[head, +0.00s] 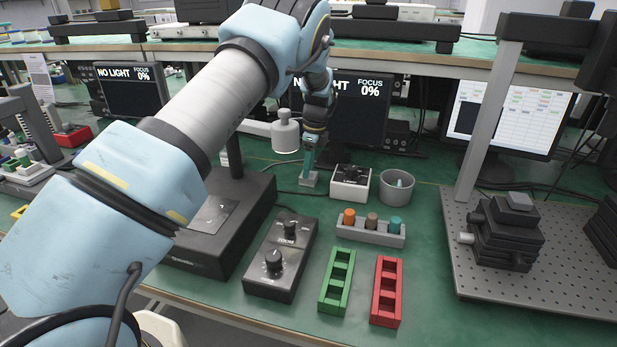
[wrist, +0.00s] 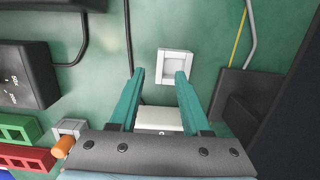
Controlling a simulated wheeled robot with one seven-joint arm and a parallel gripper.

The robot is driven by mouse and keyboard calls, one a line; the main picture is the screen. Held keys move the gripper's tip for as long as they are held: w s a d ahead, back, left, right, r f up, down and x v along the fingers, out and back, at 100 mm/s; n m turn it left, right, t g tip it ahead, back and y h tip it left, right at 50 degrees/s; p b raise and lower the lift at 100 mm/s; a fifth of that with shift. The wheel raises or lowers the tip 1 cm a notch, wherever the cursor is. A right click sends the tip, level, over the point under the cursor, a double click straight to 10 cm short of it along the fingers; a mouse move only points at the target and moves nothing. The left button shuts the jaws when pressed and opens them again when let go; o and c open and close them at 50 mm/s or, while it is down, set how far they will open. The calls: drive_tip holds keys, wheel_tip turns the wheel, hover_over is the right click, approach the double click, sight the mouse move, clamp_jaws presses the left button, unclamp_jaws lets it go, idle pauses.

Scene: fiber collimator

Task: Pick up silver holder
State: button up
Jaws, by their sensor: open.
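The silver holder is a small, pale square block with a recessed centre. In the wrist view the holder (wrist: 175,66) lies on the green mat just beyond my fingertips, closer to the right one. My gripper (wrist: 159,74) has its two teal fingers spread, with nothing visible held between them. In the head view my gripper (head: 308,160) points down above the holder (head: 308,180), beside the white box. I cannot tell the exact height gap between the fingertips and the holder.
A white box (head: 350,184) and a grey cup (head: 397,187) stand right of my gripper. A grey rack (head: 370,236) holds coloured plugs. Green (head: 336,281) and red (head: 386,291) trays, a black zoom controller (head: 281,258) and a perforated plate (head: 467,276) are nearer. Cables cross the mat.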

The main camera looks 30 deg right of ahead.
drive_tip(key=shift+w+a+f+p, duration=0.15)
drive_tip(key=shift+f+p, duration=0.25)
drive_tip(key=shift+f, duration=1.25)
clamp_jaws()
